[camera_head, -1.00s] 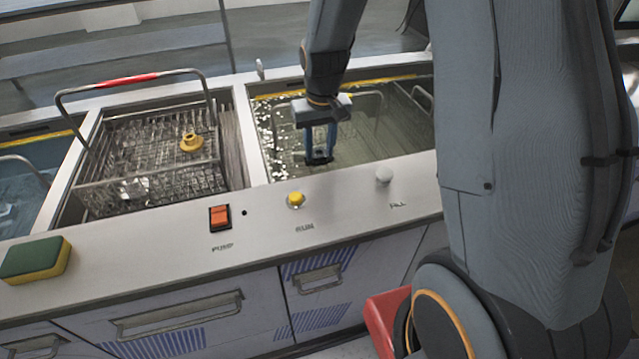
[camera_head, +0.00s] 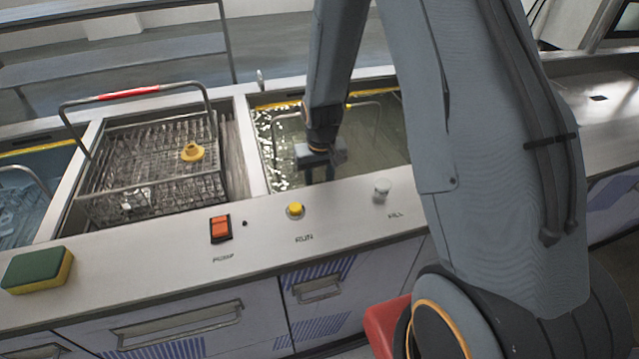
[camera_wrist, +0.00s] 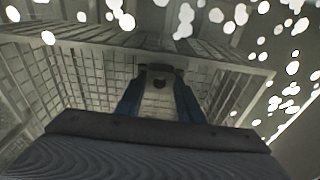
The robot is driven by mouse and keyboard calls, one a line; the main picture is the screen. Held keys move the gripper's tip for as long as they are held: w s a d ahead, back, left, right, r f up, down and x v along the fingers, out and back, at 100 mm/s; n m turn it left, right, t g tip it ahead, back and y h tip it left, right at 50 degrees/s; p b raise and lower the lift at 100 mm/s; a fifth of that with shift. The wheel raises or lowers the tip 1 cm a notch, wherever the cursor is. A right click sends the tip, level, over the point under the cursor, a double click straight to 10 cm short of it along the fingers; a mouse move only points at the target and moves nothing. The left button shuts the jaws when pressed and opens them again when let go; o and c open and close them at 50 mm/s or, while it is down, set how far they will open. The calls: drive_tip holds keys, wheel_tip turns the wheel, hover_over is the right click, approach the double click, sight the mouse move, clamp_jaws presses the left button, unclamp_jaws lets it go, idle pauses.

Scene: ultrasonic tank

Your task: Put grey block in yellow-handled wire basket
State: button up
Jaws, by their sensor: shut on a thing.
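My gripper (camera_head: 318,172) reaches down into the right-hand tank, its lower end partly hidden by the tank's front edge. In the wrist view its blue fingers (camera_wrist: 160,85) are shut on a small dark grey block (camera_wrist: 160,78) with a round hole. A wire basket (camera_wrist: 75,75) spreads below and around the fingers in the wrist view, its mesh walls on both sides. In the head view its wire handle (camera_head: 372,104) rises in the tank. I cannot tell the handle's colour for sure; yellow strips show along the tank's back edge. Whether the block touches the basket is unclear.
A red-handled wire basket (camera_head: 150,170) stands to the left, with a yellow part (camera_head: 192,152) in it. A green and yellow sponge (camera_head: 38,270), an orange switch (camera_head: 220,229), a yellow button (camera_head: 295,209) and a white knob (camera_head: 382,188) are on the front ledge.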

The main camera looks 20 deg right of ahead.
drive_tip(key=shift+f, duration=0.1)
drive_tip(key=o, duration=1.3)
drive_tip(key=shift+c, duration=0.2)
wheel_tip(320, 180, up, 12)
drive_tip(key=s+b, duration=0.1)
drive_tip(key=shift+s, duration=0.25)
